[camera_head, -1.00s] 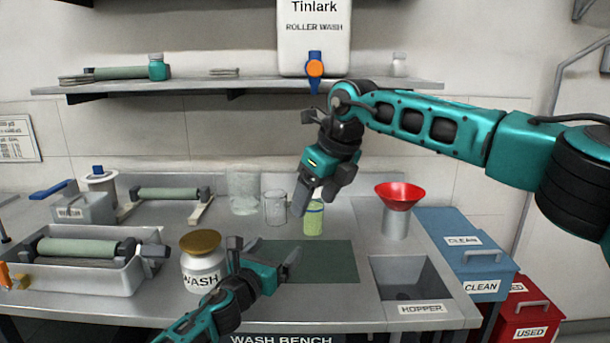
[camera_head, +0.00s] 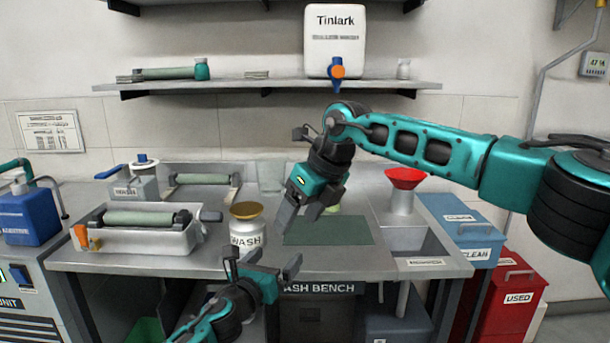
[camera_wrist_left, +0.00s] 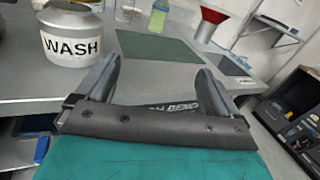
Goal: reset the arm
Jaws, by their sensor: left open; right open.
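My left gripper (camera_head: 262,262) is the lower one, open and empty at the bench's front edge, to the right of and below the WASH jar (camera_head: 247,232). In the left wrist view its two fingers (camera_wrist_left: 155,85) stand apart with nothing between them, and the WASH jar (camera_wrist_left: 72,38) is at the upper left. My right gripper (camera_head: 306,204) is open, pointing down over the back of the green mat (camera_head: 328,232). It partly hides a small green-yellow container (camera_head: 333,209) behind it. Nothing shows held in either gripper.
A roller tray (camera_head: 140,236) stands left on the bench. A red funnel (camera_head: 405,178) stands right, by the hopper recess (camera_head: 405,240). Blue CLEAN (camera_head: 478,254) and red USED (camera_head: 515,300) bins stand right of the bench. A shelf (camera_head: 270,86) with a Tinlark tank (camera_head: 336,42) hangs above.

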